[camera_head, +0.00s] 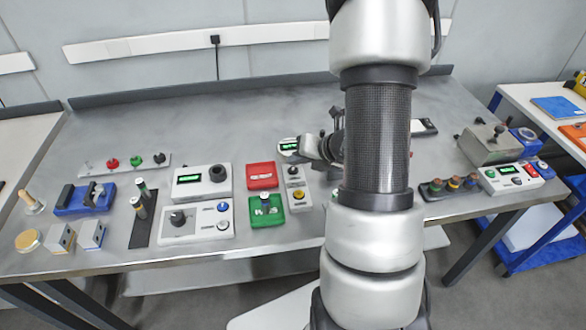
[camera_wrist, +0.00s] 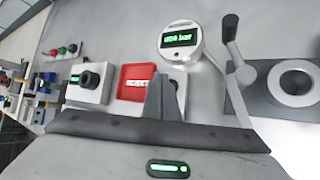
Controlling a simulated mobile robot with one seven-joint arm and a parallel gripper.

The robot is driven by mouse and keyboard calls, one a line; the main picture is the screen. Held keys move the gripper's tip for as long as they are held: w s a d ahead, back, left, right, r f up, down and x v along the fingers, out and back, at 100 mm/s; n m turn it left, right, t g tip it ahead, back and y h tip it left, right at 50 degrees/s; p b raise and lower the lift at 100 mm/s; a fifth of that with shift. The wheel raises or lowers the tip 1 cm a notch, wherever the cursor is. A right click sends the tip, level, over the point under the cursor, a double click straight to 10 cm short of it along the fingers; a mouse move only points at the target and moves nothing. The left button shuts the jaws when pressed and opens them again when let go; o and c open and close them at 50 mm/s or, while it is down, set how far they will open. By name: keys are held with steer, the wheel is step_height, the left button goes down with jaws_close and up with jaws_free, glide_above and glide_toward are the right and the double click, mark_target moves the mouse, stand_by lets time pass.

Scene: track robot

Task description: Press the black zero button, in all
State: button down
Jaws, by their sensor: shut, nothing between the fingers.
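A round gauge (camera_wrist: 181,38) with a lit green display stands beyond my gripper in the wrist view. In the head view the gauge (camera_head: 288,147) is at mid-table, just left of my arm and partly covered. My gripper (camera_wrist: 163,82) is shut and empty. Its fingertips appear below the gauge and overlap the red tray's right side, apart from the gauge in the picture.
The red tray (camera_wrist: 134,84) lies left of my fingers. A lever with a black knob (camera_wrist: 230,24) and a round fitting (camera_wrist: 296,82) stand to the right. The green tray (camera_head: 266,212) and a knob panel (camera_head: 196,224) are near the front edge.

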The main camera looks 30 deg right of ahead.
stand_by(0.3)
steer(key=shift+f+b, duration=0.45)
steer(key=shift+f+b, duration=0.35)
stand_by(0.5)
stand_by(0.3)
steer(key=shift+r+p, duration=0.65)
steer(key=shift+r, duration=0.15)
step_height(320, 180, up, 5)
steer(key=p, duration=0.4)
steer(key=shift+r, duration=0.1)
stand_by(0.5)
